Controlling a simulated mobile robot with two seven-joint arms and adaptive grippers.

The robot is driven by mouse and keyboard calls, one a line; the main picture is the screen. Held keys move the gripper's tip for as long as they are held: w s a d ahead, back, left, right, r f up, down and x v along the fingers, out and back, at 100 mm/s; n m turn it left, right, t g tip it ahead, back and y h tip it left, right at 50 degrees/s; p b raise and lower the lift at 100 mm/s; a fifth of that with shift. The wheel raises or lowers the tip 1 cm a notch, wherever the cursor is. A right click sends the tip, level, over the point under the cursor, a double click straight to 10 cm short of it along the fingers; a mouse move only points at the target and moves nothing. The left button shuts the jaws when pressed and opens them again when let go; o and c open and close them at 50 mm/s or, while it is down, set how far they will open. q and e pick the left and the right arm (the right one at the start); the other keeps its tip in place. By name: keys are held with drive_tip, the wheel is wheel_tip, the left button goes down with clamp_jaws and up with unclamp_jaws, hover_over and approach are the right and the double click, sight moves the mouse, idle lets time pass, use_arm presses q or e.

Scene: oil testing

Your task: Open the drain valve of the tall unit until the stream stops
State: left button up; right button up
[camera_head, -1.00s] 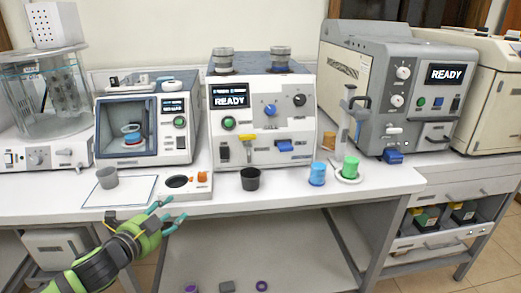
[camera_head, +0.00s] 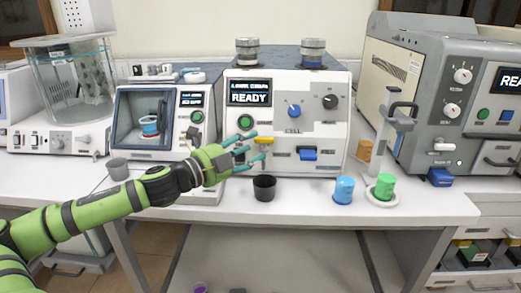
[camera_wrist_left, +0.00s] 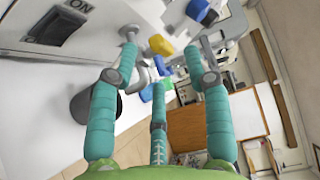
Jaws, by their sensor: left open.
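The white unit (camera_head: 235,130) with a READY display stands in the middle of the head view. A yellow lever (camera_head: 264,139) and a blue lever (camera_head: 308,155) are on its lower front. My left gripper (camera_head: 252,141) is open in front of this unit, its fingers pointing at the yellow lever. In the left wrist view, the yellow lever (camera_wrist_left: 160,45) shows between the fingertips (camera_wrist_left: 160,52); I cannot tell if they touch it. A black cup (camera_head: 264,188) stands on the bench below; it also shows in the wrist view (camera_wrist_left: 82,103). I see no stream. My right gripper is out of view.
A blue cup (camera_head: 343,191) and a green cup (camera_head: 385,187) on a white dish stand at the right front. A larger grey unit (camera_head: 400,60) is at the right. The bench front edge is clear around the cups.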

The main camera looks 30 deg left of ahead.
sight(261, 143)
use_arm(q)
drive_tip(key=shift+b+x, duration=0.3)
drive_tip(key=shift+x, duration=0.85)
drive_tip(key=shift+w+a, duration=0.15)
drive_tip(key=shift+w, duration=0.35)
drive_tip(key=shift+w+d, duration=0.25)
drive_tip(key=shift+w, duration=0.1)
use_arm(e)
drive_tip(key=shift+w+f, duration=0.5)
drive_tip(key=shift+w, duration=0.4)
use_arm(q)
clamp_jaws()
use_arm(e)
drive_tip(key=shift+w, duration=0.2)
